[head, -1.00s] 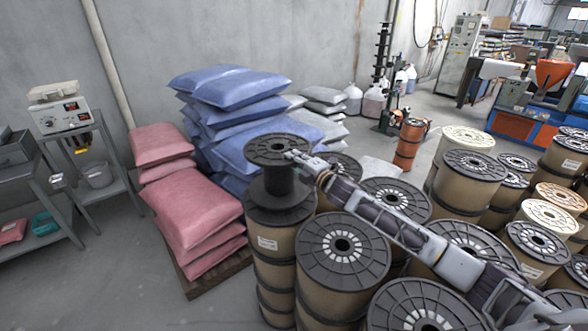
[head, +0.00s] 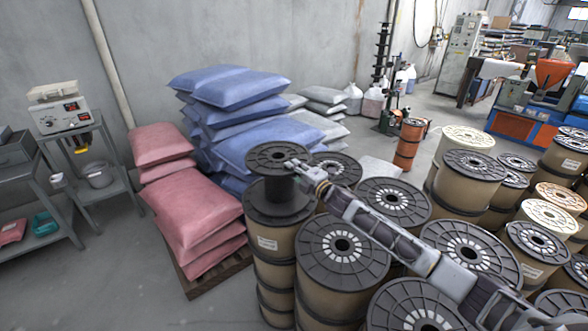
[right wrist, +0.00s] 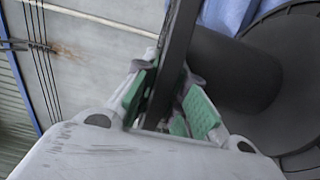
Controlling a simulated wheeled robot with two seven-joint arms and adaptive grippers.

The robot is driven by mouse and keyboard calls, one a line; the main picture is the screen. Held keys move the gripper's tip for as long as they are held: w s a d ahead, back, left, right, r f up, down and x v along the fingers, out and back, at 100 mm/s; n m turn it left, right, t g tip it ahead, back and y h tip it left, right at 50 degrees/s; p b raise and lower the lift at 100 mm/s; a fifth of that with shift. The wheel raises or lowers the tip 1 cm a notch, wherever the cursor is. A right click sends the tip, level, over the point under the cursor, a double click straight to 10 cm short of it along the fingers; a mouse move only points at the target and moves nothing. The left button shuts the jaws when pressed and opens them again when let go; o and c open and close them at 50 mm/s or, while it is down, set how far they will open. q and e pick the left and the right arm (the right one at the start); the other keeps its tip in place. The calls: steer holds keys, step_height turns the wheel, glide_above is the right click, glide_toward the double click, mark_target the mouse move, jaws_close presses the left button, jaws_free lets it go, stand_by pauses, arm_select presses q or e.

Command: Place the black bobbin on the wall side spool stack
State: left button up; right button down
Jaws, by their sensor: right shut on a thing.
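The black bobbin (head: 279,185) is upright at the top of the spool stack (head: 270,241) beside the sacks. Whether its lower flange touches the stack's top or is slightly above it, I cannot tell. My right gripper (head: 295,164) comes from the right and is shut on the edge of the bobbin's upper flange. In the right wrist view, green finger pads of the gripper (right wrist: 168,104) are on both sides of the black bobbin's flange (right wrist: 178,48), with its dark core to the right. My left gripper is out of view.
Several tan spools with black tops, such as one spool (head: 340,281), stand close to the right and front. Blue sacks (head: 237,90) and pink sacks (head: 200,208) are piled at the left. Bare floor (head: 110,270) lies at the lower left.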

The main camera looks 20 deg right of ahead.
steer(key=shift+r, duration=0.15)
steer(key=c, duration=1.5)
jaws_free()
steer(key=shift+o, duration=0.2)
steer(key=shift+s, duration=0.2)
steer(key=b+v, duration=0.2)
steer(key=v, duration=0.9)
steer(key=shift+s, duration=0.35)
steer(key=shift+d, duration=0.15)
